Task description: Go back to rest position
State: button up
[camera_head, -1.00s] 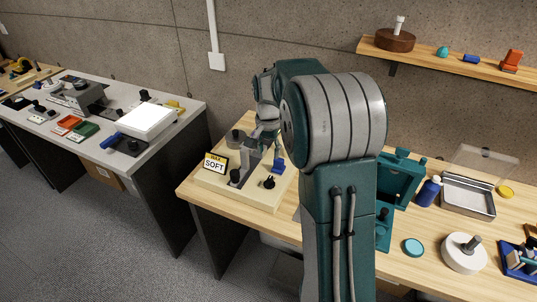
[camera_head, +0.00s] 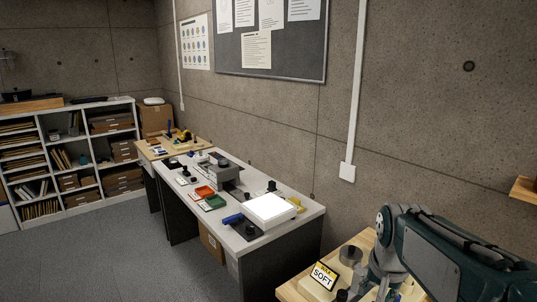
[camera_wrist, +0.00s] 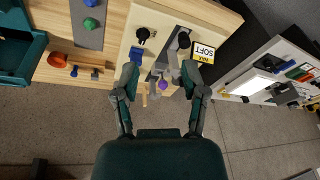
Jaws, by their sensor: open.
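My gripper (camera_wrist: 162,76) shows in the wrist view with its two dark fingers spread apart, and I see nothing gripped between them. It hangs over the edge of a light wooden base with a yellow-edged SOFT sign (camera_wrist: 203,52). A purple knob (camera_wrist: 163,85) and grey metal parts show in the gap between the fingers; I cannot tell how far below they are. In the head view my teal and grey arm fills the lower right corner, over the wooden bench (camera_head: 291,292), and my gripper is not clearly visible there. The SOFT sign (camera_head: 322,276) stands left of the arm.
Shelves (camera_head: 75,155) line the far left wall. Open carpet (camera_head: 120,260) lies in front of them.

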jog(key=s+a+n+t, duration=0.1)
jog(key=s+a+n, duration=0.1)
jog(key=s, duration=0.5)
jog(key=s+a+n+t, duration=0.1)
jog(key=s+a+n, duration=0.2)
jog(key=s, duration=0.4)
jog(key=shift+a+t, duration=0.25)
jog(key=shift+t, duration=0.15)
